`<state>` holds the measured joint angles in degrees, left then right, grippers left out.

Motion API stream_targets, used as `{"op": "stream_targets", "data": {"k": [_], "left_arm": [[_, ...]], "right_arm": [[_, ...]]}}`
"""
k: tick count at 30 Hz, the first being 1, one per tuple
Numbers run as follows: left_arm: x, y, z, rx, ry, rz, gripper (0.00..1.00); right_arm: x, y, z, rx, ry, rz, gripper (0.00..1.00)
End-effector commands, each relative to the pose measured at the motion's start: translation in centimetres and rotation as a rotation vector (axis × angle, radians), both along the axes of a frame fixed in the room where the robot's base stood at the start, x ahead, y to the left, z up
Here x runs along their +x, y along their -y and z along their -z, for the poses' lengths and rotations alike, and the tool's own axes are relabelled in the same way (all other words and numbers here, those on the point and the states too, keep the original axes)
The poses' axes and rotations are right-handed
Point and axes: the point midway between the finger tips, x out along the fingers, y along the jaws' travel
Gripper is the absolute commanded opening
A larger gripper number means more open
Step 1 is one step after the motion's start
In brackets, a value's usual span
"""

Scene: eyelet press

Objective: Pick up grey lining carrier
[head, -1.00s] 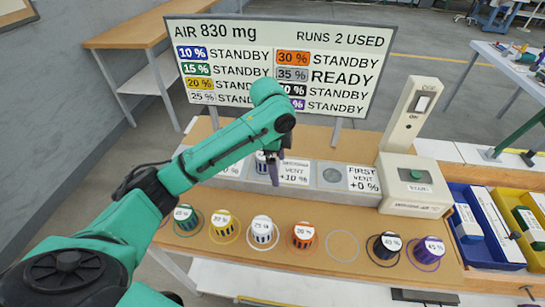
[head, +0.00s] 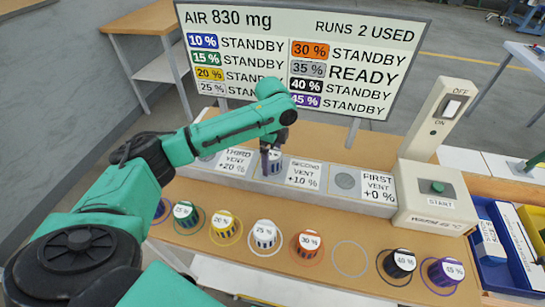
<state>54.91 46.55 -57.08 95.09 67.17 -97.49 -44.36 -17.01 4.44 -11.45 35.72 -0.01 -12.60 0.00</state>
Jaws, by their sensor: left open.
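A small carrier (head: 275,158) with a pale top and dark slots stands upright in the vent block, between the THIRD VENT +20 % and SECOND VENT +10 % labels. Its printed number is hidden, so I cannot read it. The grey ring (head: 350,259) in the front row is empty, and no other grey carrier shows. My left gripper (head: 268,161) is open, pointing down right at this carrier and partly covering it. I cannot tell whether the fingers touch it. My right gripper is out of view.
Several coloured carriers, such as the orange one (head: 306,246), stand on rings along the front. The display board (head: 300,52) rises behind the vent block (head: 330,182). The start box (head: 437,200) and a blue bin (head: 497,255) are at right.

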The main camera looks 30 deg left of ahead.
Motion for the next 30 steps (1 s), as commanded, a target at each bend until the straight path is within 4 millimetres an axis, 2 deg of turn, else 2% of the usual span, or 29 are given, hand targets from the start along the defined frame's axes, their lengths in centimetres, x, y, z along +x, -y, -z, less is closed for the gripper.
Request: {"op": "stream_targets", "data": {"k": [3, 8, 9, 11, 15, 16, 17, 25, 30], "left_arm": [[0.0, 0.0, 1.2, 0.001, 0.0, 0.0, 1.0], [0.0, 0.0, 1.3, 0.0, 0.002, 0.001, 1.0], [0.0, 0.0, 1.3, 0.0, 0.002, 0.001, 0.92], [0.0, 0.0, 1.3, 0.0, 0.002, 0.001, 0.69], [0.0, 0.0, 1.3, 0.0, 0.002, 0.001, 0.16], [0.0, 0.0, 1.3, 0.0, 0.003, 0.0, 0.13], [0.0, 0.0, 1.3, 0.0, 0.003, 0.0, 0.04], [0.1, 0.0, 0.8, -0.001, 0.005, 0.0, 0.04], [0.1, 0.0, -1.5, 0.0, 0.006, 0.0, 0.04]], "right_arm": [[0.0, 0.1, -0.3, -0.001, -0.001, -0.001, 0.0], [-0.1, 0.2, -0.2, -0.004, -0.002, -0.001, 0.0], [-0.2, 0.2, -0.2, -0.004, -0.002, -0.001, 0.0], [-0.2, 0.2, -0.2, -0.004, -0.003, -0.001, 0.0], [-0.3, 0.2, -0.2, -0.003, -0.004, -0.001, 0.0], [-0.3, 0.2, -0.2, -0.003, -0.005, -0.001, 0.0], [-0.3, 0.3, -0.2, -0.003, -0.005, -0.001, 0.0], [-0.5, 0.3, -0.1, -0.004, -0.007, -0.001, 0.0], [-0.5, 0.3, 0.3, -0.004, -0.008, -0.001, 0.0]]}}
